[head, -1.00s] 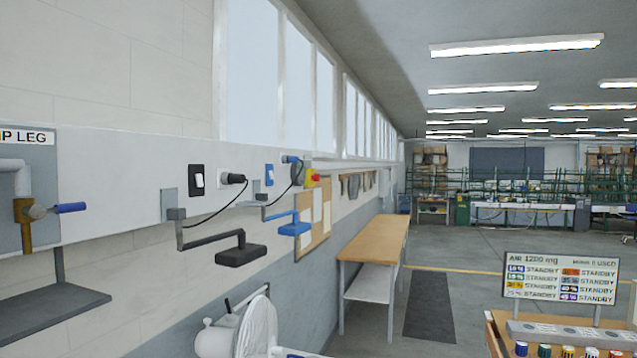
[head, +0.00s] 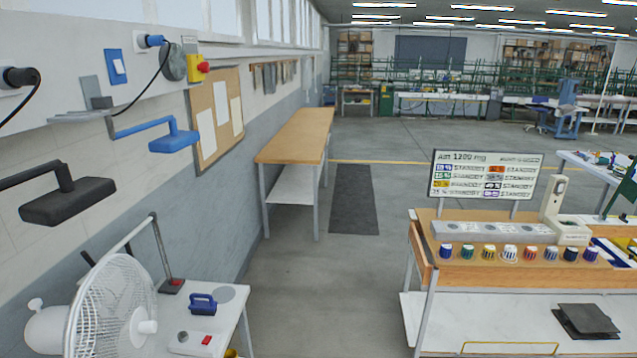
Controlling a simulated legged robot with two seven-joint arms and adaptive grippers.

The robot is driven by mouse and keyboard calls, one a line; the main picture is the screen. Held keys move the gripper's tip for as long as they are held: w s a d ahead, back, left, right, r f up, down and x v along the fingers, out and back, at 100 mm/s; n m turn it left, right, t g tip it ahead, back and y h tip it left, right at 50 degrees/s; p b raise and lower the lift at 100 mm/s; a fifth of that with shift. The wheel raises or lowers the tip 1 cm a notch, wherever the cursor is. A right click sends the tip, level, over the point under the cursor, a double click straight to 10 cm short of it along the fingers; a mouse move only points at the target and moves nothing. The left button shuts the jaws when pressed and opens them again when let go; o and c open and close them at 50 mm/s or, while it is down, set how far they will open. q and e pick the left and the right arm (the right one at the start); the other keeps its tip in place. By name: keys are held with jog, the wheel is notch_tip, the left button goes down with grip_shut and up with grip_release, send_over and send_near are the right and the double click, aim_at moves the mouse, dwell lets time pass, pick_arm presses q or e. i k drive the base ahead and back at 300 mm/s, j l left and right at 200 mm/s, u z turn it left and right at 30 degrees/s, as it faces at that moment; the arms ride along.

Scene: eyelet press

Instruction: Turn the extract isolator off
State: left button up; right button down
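No label reading "extract isolator" is legible, so I cannot tell which control it is. On the left wall are a blue rocker switch plate (head: 116,66) with a white rocker, a blue plug (head: 150,41) with a black cable, a grey round disc (head: 173,62), and a yellow box with a red knob (head: 198,67). A black plug (head: 20,77) with a cable is at the far left edge. A blue-padded bracket arm (head: 172,138) and a black-padded bracket arm (head: 68,202) stick out from the wall below. Neither of my grippers shows.
A white fan (head: 112,305) stands by a small white table (head: 228,312) at the lower left. A wooden bench (head: 297,135) runs along the wall. A workbench (head: 420,262) with coloured knobs and a status board (head: 485,174) stands right. The grey floor (head: 330,285) between is clear.

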aim_at(204, 66)
jog(key=i, duration=2.15)
jog(key=i+l+u, duration=0.1)
jog(key=i+u, duration=0.35)
jog(key=i+l+u, duration=0.2)
jog(key=i+u, duration=0.2)
jog(key=i+l+u, duration=0.65)
jog(key=l+u, duration=0.2)
